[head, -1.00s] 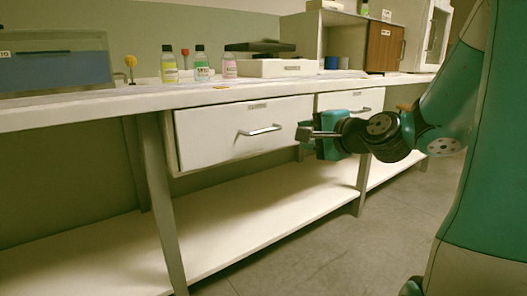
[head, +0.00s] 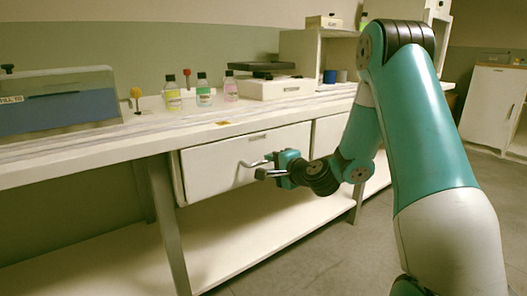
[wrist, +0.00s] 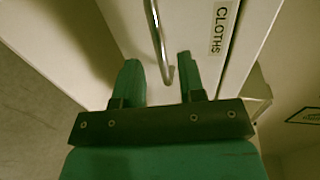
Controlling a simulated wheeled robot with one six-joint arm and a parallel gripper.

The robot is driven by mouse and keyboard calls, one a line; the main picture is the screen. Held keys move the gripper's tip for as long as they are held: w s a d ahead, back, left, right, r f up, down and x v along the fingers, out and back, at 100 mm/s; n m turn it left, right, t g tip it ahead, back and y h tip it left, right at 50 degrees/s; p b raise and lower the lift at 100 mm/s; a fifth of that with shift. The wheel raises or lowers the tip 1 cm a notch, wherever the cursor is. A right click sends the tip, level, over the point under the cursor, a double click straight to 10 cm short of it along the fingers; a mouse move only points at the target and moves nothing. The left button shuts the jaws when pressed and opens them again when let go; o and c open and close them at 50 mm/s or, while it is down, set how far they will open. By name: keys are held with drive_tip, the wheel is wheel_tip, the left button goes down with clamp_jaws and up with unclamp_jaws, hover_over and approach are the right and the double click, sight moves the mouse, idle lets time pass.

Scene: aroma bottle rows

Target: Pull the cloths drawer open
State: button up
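The cloths drawer (head: 212,170) is a white drawer under the bench top in the head view. Its front looks shut. In the wrist view its front (wrist: 192,25) carries a label (wrist: 222,28) reading CLOTHS. The metal bar handle (wrist: 157,40) reaches down between my two green fingers, closer to the right finger. A gap shows on the left, so the fingers are apart and not clamped on it. In the head view my gripper (head: 266,166) is at the drawer handle (head: 250,164), partly covering its right end.
A second drawer (head: 326,136) is to the right, partly behind my arm. On the bench top (head: 150,140) stand several small bottles (head: 203,92) and a white box (head: 275,88). A lower shelf (head: 225,235) runs below. Open floor lies in front.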

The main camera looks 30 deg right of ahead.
sight(265, 162)
drive_tip(key=shift+p+x, duration=0.95)
drive_tip(key=shift+x, duration=1.35)
drive_tip(key=shift+c, duration=0.5)
clamp_jaws()
